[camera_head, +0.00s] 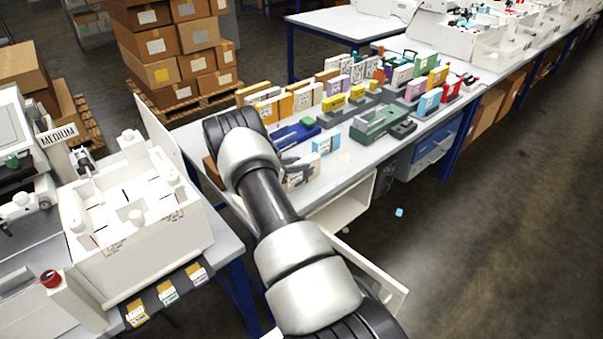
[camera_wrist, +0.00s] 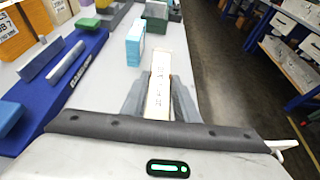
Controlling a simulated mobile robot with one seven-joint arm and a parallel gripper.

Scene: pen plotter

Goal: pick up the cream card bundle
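The cream card bundle (camera_wrist: 160,88) stands between the two fingers of my gripper (camera_wrist: 160,100) in the wrist view, with small printed marks on its face. A grey finger lies flush along each side of it, so my gripper looks shut on it. In the head view the bundle (camera_head: 302,176) shows near the table's front edge, partly hidden by my arm. I cannot tell whether its base touches the table. A light blue card bundle (camera_wrist: 135,42) stands just beyond it and apart from it, also seen in the head view (camera_head: 326,142).
A blue holder (camera_wrist: 62,82) lies to the left on the white table (camera_head: 345,160). A green tray (camera_head: 378,122) and rows of coloured bundles stand farther back. The table's right edge drops to open floor (camera_head: 480,200). A small blue piece (camera_head: 399,212) lies on the floor.

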